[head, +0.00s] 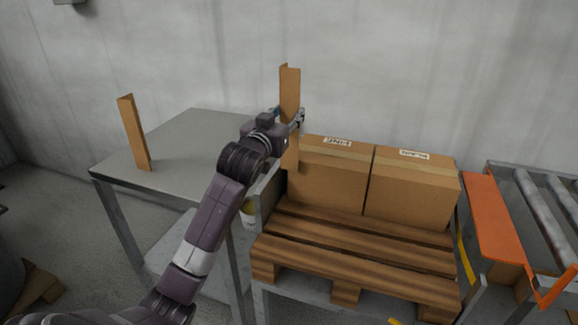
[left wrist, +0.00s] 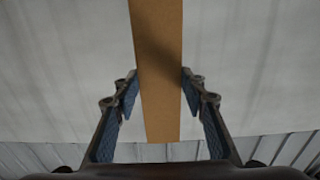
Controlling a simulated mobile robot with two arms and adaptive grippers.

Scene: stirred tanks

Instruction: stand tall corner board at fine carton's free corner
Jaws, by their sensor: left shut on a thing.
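My left gripper (head: 291,119) is shut on the tall corner board (head: 289,88), a brown upright strip. In the left wrist view the board (left wrist: 158,60) runs between the two fingers. The fine carton (head: 326,178) is the left of two brown cartons on the pallet, with a white label on top. The board stands at its left side, its lower end by the carton's left edge. I cannot tell whether they touch. My right gripper is not in view.
The other carton (head: 410,190) stands beside the fine one on the wooden pallet (head: 345,252). Another corner board (head: 134,133) stands on the grey table (head: 190,155) at left. An orange plate (head: 492,218) and a roller conveyor (head: 541,210) are at right. The wall is behind.

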